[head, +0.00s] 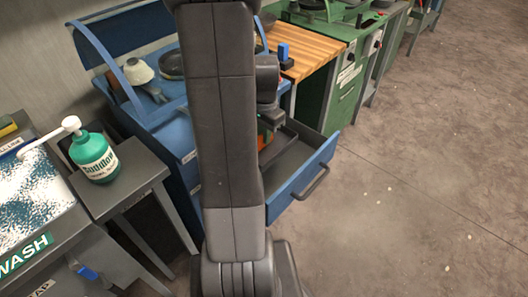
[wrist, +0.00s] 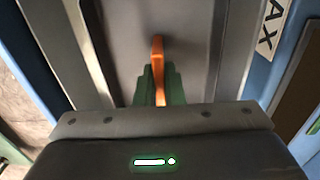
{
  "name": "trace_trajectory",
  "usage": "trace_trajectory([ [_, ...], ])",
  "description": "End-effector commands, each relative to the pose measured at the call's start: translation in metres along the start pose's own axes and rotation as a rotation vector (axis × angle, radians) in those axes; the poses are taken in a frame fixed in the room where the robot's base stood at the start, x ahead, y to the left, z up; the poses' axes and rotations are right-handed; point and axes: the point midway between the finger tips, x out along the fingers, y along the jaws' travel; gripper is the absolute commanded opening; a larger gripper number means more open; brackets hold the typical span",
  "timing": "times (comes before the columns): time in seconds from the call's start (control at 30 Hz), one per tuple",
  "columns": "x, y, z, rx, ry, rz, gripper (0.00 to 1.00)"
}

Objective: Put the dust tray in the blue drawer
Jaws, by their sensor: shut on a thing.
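The blue drawer (head: 302,186) is pulled open from the blue bench in the head view; its inside is grey. My gripper (wrist: 158,88) has green fingers shut on a narrow orange part, which I take to be the dust tray (wrist: 158,52). Over the grey surface in the wrist view, the orange part points away from my fingers. In the head view, a bit of orange (head: 264,138) shows at the back of the open drawer, beside my arm. My arm hides most of the gripper and the tray there. I cannot tell whether the tray touches the drawer floor.
A blue bench (head: 180,125) carries a pan (head: 172,64) and a pale cone-shaped item (head: 138,72). A green bottle (head: 94,155) stands on a grey side table at left. A green bench (head: 345,100) stands behind. The floor at right is open.

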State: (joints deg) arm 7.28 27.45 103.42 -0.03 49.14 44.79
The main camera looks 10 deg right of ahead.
Motion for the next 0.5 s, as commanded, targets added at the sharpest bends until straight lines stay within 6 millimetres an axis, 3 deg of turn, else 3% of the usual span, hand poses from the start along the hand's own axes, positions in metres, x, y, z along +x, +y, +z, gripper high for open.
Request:
trace_trajectory([
  [0.5, 0.059, 0.000, 0.000, 0.000, -0.001, 0.001, 0.00],
])
